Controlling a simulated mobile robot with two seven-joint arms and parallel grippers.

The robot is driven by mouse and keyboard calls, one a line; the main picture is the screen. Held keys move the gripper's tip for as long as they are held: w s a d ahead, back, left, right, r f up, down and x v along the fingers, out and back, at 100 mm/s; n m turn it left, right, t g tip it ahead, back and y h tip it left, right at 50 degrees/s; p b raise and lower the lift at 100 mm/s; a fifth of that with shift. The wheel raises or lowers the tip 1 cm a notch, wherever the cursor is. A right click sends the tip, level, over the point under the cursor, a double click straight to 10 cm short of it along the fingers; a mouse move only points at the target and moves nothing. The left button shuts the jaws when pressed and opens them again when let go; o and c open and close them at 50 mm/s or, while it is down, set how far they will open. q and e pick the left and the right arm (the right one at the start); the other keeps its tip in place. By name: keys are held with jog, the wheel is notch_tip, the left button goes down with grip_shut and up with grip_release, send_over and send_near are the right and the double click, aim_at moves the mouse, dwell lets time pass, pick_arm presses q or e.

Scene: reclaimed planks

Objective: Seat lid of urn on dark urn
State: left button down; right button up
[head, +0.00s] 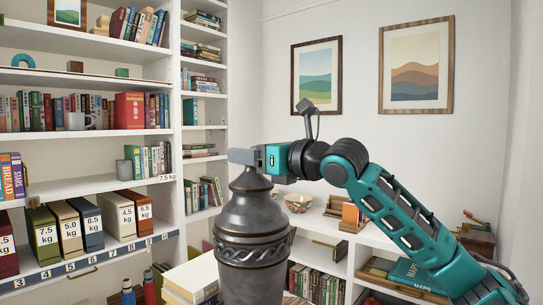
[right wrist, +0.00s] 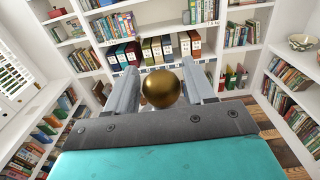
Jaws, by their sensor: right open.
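The dark urn (head: 252,230) stands upright in the lower middle of the head view, with a patterned band around its shoulder. A dark domed lid (head: 250,181) is on top of its neck. It appears to sit level on the mouth, though the seam is too small to judge. My right gripper (head: 243,157) is at the lid's top, coming in from the right. In the right wrist view a round brass knob (right wrist: 161,88) lies between the two open fingers. The knob is hidden behind the gripper in the head view. My left gripper is not in view.
A white bookcase (head: 178,110) with books and weight-marked binders fills the left. A low white shelf (head: 330,238) with a bowl (head: 298,202) stands behind the urn. Stacked books (head: 192,280) are close to the urn's left.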

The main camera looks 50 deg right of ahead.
aim_at(265, 182)
jog(key=shift+s+f+b, duration=0.25)
jog(key=shift+s+b, duration=0.1)
jog(key=shift+b, duration=0.35)
jog(key=shift+s+d+b, duration=0.1)
jog(key=shift+s+b, duration=0.25)
jog(key=shift+b, duration=0.15)
jog(key=shift+s+b, duration=0.65)
jog(key=shift+b, duration=0.15)
jog(key=shift+s+r+b, duration=0.1)
jog(key=shift+s+b, duration=0.25)
jog(key=shift+s+d+b, duration=0.1)
jog(key=shift+s+b, duration=0.5)
pick_arm(q)
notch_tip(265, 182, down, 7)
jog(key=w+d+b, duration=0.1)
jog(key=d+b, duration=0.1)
jog(key=b, duration=0.3)
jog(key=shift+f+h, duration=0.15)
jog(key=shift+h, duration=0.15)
pick_arm(e)
jog(key=s, duration=0.6)
jog(key=shift+s+d+r, duration=0.2)
jog(key=shift+s+d, duration=0.05)
jog(key=shift+d, duration=0.05)
